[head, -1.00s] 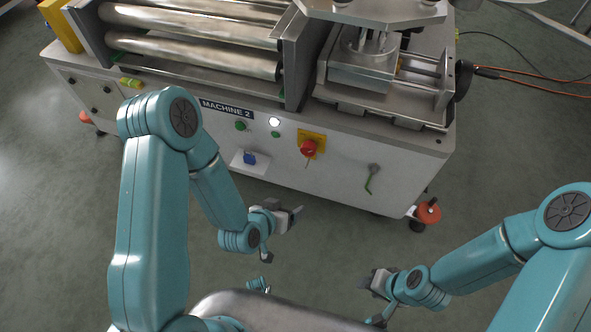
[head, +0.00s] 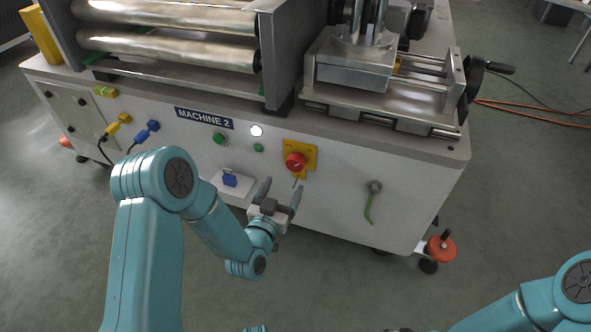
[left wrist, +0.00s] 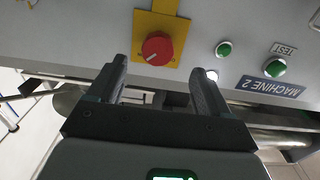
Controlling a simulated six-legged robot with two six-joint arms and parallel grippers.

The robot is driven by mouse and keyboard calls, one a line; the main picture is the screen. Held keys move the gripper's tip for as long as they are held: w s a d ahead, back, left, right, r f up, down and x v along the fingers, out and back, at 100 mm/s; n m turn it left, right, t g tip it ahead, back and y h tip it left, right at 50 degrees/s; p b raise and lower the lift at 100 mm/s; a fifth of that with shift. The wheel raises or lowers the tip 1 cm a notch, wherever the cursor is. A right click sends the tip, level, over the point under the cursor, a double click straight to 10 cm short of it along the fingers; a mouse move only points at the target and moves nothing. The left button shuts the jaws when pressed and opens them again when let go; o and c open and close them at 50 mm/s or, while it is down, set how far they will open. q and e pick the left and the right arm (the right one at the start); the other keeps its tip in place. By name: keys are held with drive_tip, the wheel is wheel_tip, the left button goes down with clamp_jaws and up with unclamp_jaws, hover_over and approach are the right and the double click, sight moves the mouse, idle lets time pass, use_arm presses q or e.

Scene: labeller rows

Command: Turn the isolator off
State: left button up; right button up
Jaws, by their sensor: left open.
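The isolator is a red rotary knob (head: 296,161) on a yellow plate (head: 309,149), on the white front panel of the machine marked MACHINE 2. In the left wrist view the red knob (left wrist: 157,48) is upside down, beyond and between my fingers. My left gripper (head: 281,188) is open and empty, just below and in front of the knob, apart from it. Its two dark fingers also show in the left wrist view (left wrist: 158,85). My right arm is at the lower right; its gripper is cut off by the bottom edge.
A green button (head: 219,137), a white lamp (head: 256,131) and a small green button (head: 258,148) sit left of the knob. A blue socket (head: 230,179) is lower left. A green-handled valve (head: 370,203) is to the right.

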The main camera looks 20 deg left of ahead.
sight(294, 168)
use_arm(q)
drive_tip(key=w, duration=0.3)
drive_tip(key=w+b, duration=0.1)
drive_tip(key=w, duration=0.2)
drive_tip(key=w+b, duration=0.1)
drive_tip(key=w, duration=0.2)
drive_tip(key=shift+d, duration=0.25)
use_arm(e)
drive_tip(key=shift+w+f+t, duration=0.4)
drive_tip(key=shift+w+f, duration=0.5)
drive_tip(key=shift+f, duration=0.3)
use_arm(q)
drive_tip(key=c, duration=1)
